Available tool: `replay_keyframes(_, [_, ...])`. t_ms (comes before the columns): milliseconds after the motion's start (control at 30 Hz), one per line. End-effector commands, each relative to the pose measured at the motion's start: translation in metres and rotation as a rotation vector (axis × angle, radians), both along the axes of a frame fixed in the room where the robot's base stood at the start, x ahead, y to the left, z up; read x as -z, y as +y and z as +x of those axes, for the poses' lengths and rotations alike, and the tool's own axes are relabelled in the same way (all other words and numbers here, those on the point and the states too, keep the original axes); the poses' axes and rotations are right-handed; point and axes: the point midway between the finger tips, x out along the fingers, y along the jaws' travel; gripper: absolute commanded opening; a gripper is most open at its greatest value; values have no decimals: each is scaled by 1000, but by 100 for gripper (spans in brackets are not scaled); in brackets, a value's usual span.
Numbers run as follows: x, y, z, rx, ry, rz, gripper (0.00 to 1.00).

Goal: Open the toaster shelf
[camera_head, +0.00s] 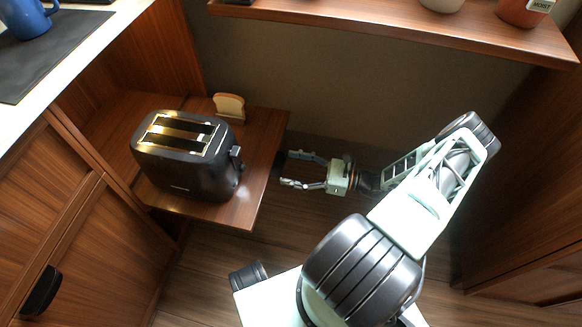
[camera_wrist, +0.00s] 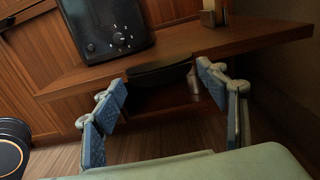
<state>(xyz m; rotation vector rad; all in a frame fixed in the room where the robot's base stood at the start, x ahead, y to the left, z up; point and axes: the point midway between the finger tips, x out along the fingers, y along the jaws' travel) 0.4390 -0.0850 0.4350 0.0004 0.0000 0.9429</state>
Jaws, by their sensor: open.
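The toaster shelf (camera_head: 260,150) is a brown wooden board that sticks out from the cabinet in the head view. Its front edge faces my gripper, and the board also shows in the wrist view (camera_wrist: 190,45). A black toaster (camera_head: 188,172) stands upright on it; its dial side shows in the wrist view (camera_wrist: 105,28). A dark curved handle (camera_wrist: 158,76) sits under the shelf's front edge. My gripper (camera_head: 287,169) is open, with its fingers spread to either side of the handle. I cannot tell whether either finger touches it.
A bread-slice-shaped item (camera_head: 229,106) stands on the shelf behind the toaster. A wooden wall shelf (camera_head: 400,22) with pots hangs above. A counter with a blue mug (camera_head: 27,18) is at upper left. A cabinet door with a black handle (camera_head: 40,292) is at lower left.

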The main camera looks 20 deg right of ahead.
Motion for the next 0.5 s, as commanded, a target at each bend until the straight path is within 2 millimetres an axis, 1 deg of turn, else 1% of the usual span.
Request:
replay_keyframes(167, [1, -23, -16, 2, 1, -3, 67])
replay_keyframes(400, [1, -65, -47, 3, 1, -3, 67])
replay_keyframes(500, [0, -78, -57, 1, 0, -4, 67])
